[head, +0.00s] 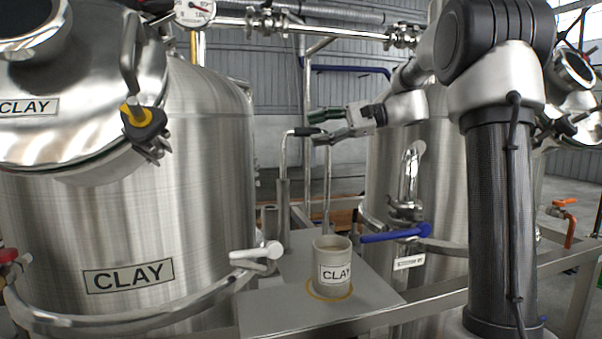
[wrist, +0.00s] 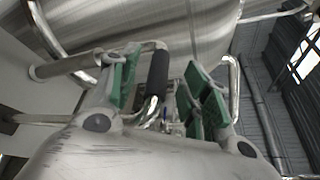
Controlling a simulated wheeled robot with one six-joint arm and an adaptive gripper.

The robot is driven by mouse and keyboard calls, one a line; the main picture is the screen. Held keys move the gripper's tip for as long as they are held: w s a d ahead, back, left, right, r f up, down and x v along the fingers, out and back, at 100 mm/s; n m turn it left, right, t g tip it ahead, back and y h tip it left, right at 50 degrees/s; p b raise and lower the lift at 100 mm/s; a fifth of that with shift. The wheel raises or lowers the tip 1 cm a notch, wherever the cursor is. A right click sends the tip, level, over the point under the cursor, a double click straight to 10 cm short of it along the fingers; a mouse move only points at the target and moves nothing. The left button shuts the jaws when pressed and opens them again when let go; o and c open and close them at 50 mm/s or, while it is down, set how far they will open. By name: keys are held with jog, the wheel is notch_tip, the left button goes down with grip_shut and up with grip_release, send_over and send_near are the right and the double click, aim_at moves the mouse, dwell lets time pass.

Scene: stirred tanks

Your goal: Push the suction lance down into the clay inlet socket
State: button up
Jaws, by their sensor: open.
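The suction lance (head: 284,155) is a thin bent metal tube, upright, with its top turned right into a black grip (head: 302,131). Its lower part goes into or becomes a thicker grey upright sleeve (head: 283,208); I cannot tell whether this sleeve is the clay inlet socket. My gripper (head: 313,129), with green pads, is open at the black grip. In the wrist view the black grip (wrist: 158,72) lies between the open pads of my gripper (wrist: 165,65), nearer the left pad, with a gap to the right one. The lance's lower end is hidden.
A beige cup labelled CLAY (head: 332,256) stands in a yellow ring on the grey shelf (head: 275,306). A large CLAY tank (head: 205,150) is left. A blue-handled valve (head: 395,234) and a white-handled valve (head: 257,252) flank the shelf. A short grey cylinder (head: 270,220) stands beside the sleeve.

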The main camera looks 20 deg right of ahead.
aim_at(300, 132)
jog(key=x, duration=0.5)
jog(key=shift+w+f, duration=0.1)
grip_shut()
